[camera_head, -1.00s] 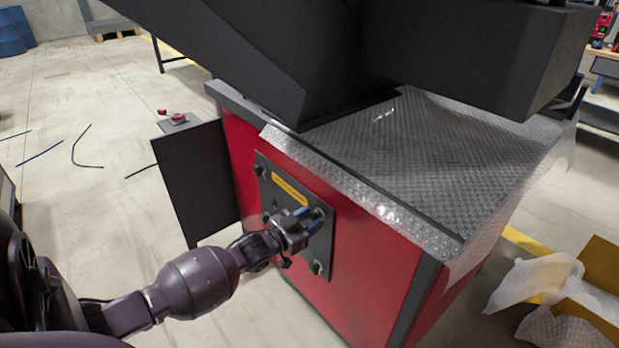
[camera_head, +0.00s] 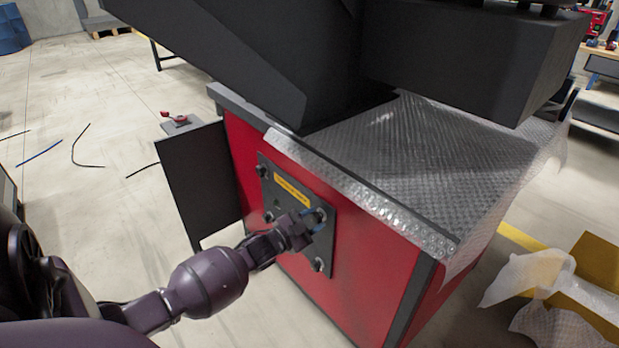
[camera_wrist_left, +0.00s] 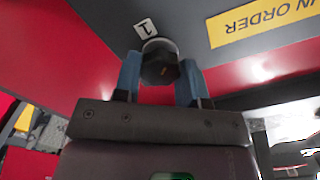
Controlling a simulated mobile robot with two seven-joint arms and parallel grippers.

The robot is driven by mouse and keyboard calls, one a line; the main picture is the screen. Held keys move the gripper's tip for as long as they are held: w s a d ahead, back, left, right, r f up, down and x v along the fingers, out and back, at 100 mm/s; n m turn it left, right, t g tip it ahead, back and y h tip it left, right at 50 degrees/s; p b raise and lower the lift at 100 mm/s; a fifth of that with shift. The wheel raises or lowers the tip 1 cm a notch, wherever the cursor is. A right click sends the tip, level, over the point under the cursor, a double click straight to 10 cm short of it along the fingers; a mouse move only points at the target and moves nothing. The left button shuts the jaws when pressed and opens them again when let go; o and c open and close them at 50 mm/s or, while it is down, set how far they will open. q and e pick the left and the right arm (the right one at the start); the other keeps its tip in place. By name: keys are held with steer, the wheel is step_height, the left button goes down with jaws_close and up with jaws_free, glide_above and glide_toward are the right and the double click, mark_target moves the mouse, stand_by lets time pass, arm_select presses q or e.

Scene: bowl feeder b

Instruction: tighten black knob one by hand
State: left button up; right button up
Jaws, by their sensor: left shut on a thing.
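Black knob one (camera_wrist_left: 160,68) sits at a corner of the dark grey plate, beside a white label "1" (camera_wrist_left: 146,28) in the left wrist view. My left gripper (camera_wrist_left: 160,75) is shut on it, with one blue fingertip on each side. In the head view my left gripper (camera_head: 314,222) is at the plate's upper right corner and mostly hides this knob. The plate (camera_head: 284,213) is fixed to the red front panel. Other black knobs show at its upper left (camera_head: 262,171), lower left (camera_head: 269,217) and lower right (camera_head: 318,264). My right gripper is out of view.
The yellow label (camera_head: 292,190) is on the plate. A black side panel (camera_head: 198,185) stands left of the red cabinet (camera_head: 370,245). Bubble wrap (camera_head: 440,150) covers the cabinet top and hangs over its edge. An open box (camera_head: 590,285) stands at right.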

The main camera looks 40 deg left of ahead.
arm_select(q)
steer(key=m, duration=0.3)
steer(key=shift+m+p, duration=0.3)
steer(key=shift+p, duration=0.05)
steer(key=m, duration=0.4)
steer(key=shift+f+m, duration=0.15)
steer(key=shift+m, duration=2.25)
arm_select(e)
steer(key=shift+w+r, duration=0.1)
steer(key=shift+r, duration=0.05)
arm_select(q)
steer(key=o, duration=0.9)
